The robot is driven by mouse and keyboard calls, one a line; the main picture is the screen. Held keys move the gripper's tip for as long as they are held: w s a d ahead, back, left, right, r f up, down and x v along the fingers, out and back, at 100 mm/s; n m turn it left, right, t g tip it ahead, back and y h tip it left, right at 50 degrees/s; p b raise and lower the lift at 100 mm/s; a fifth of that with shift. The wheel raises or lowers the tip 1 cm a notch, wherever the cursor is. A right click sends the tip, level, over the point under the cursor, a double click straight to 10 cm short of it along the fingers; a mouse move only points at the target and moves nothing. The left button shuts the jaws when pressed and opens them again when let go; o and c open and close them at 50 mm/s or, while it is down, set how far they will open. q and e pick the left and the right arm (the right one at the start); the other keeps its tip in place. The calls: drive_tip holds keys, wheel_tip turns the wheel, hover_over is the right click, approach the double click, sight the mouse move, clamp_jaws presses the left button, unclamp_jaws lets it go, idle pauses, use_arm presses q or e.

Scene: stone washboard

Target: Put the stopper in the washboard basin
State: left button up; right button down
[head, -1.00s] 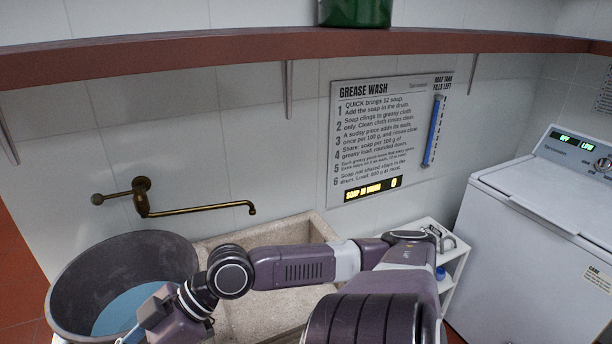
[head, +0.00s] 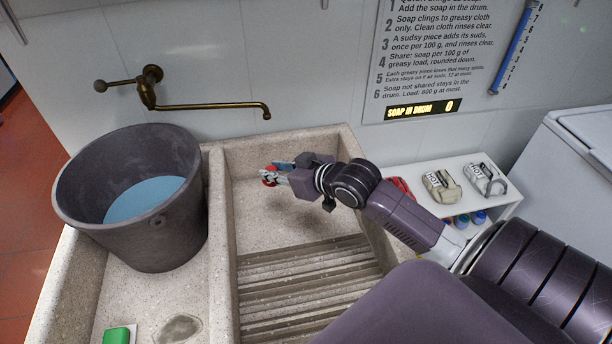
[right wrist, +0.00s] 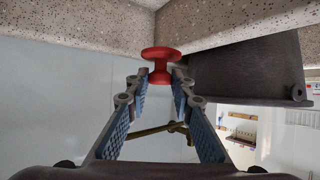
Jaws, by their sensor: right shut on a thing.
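The stone washboard basin (head: 250,215) is in the middle of the head view, with its ridged slope at the front. My right gripper (head: 275,174) is over the upper part of the basin, below the brass tap. It is shut on the red stopper (head: 268,180). In the right wrist view the spool-shaped stopper (right wrist: 160,68) sits between the fingertips (right wrist: 160,78), close to the stone in the picture. I cannot tell whether the stopper touches the stone. The drain hole does not show. My left gripper is not in view.
A grey bucket (head: 165,225) with blue water stands on the stone left of the basin. The brass tap (head: 200,106) reaches over from the wall. A green block (head: 118,335) lies at front left. A white shelf (head: 500,205) with irons stands right.

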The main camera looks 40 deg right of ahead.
drive_tip(key=w+d+f+m+h, duration=0.1)
drive_tip(key=w+d+m+h, duration=0.1)
drive_tip(key=w+h, duration=0.1)
drive_tip(key=b, duration=0.2)
hover_over(281, 220)
drive_tip(key=shift+m, duration=0.3)
wheel_tip(281, 220, down, 16)
drive_tip(key=shift+f, duration=2)
drive_tip(key=shift+f, duration=0.1)
drive_tip(key=c, duration=1.7)
unclamp_jaws()
drive_tip(key=v, duration=1.2)
drive_tip(key=shift+d+p, duration=0.1)
drive_tip(key=shift+p, duration=0.2)
